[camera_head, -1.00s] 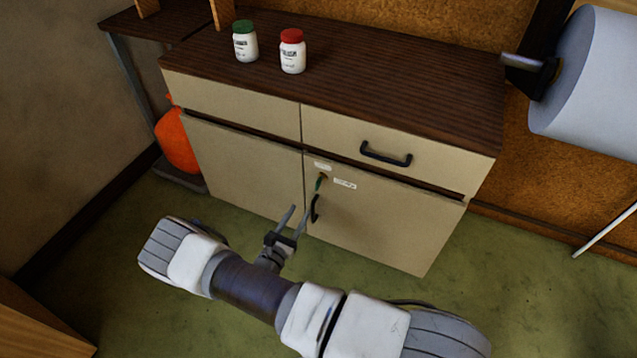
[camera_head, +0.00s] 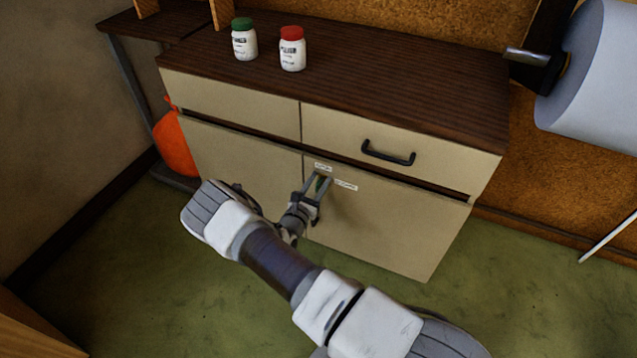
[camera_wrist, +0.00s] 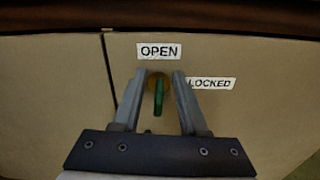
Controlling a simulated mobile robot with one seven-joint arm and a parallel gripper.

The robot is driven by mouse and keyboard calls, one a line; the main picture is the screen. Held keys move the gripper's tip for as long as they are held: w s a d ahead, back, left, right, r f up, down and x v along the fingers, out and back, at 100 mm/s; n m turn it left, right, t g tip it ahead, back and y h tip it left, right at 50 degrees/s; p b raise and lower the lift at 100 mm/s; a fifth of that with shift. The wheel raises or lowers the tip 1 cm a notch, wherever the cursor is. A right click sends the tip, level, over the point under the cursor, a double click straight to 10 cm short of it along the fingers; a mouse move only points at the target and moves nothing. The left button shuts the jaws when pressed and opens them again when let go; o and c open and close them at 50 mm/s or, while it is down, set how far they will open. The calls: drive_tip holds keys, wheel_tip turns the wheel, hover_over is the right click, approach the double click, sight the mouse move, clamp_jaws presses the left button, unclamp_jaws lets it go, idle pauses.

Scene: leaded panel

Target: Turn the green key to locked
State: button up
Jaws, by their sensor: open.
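The green key (camera_wrist: 158,96) sits in a round lock on the right cabinet door (camera_head: 385,230). In the wrist view it stands upright, in line with the OPEN label (camera_wrist: 159,51) above it. The LOCKED label (camera_wrist: 211,83) is to the right of the lock. My gripper (camera_wrist: 162,82) is open, with one finger on each side of the key; gaps show between the key and the fingers. In the head view the key (camera_head: 319,184) shows between the fingers of my gripper (camera_head: 319,178).
A black handle (camera_head: 388,153) is on the drawer above the door. Two white jars, one green-lidded (camera_head: 244,40) and one red-lidded (camera_head: 292,49), stand on the cabinet top (camera_head: 390,85). An orange bag (camera_head: 174,145) is left of the cabinet. The floor in front is clear.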

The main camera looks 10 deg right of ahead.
clamp_jaws()
drive_tip(key=shift+m, duration=0.3)
drive_tip(key=m+p, duration=0.1)
drive_tip(key=m, duration=0.1)
drive_tip(key=shift+s+d+m+p, duration=0.15)
drive_tip(key=shift+d+m+p, duration=0.05)
drive_tip(key=shift+m+p, duration=0.2)
drive_tip(key=m, duration=0.1)
drive_tip(key=m+p, duration=0.1)
drive_tip(key=m, duration=0.2)
drive_tip(key=shift+s+d+f+p, duration=0.15)
drive_tip(key=shift+s+d+p, duration=0.1)
drive_tip(key=shift+p, duration=0.1)
drive_tip(key=shift+s+d+f+m+p, duration=0.15)
drive_tip(key=shift+m+p, duration=0.35)
drive_tip(key=shift+m, duration=0.9)
drive_tip(key=shift+w+f+m+p, duration=0.1)
drive_tip(key=shift+f+m+p, duration=0.3)
drive_tip(key=shift+m, duration=1)
drive_tip(key=shift+s+d+f+m+p, duration=0.1)
drive_tip(key=shift+m+p, duration=0.5)
drive_tip(key=shift+m, duration=0.8)
drive_tip(key=shift+a, duration=0.1)
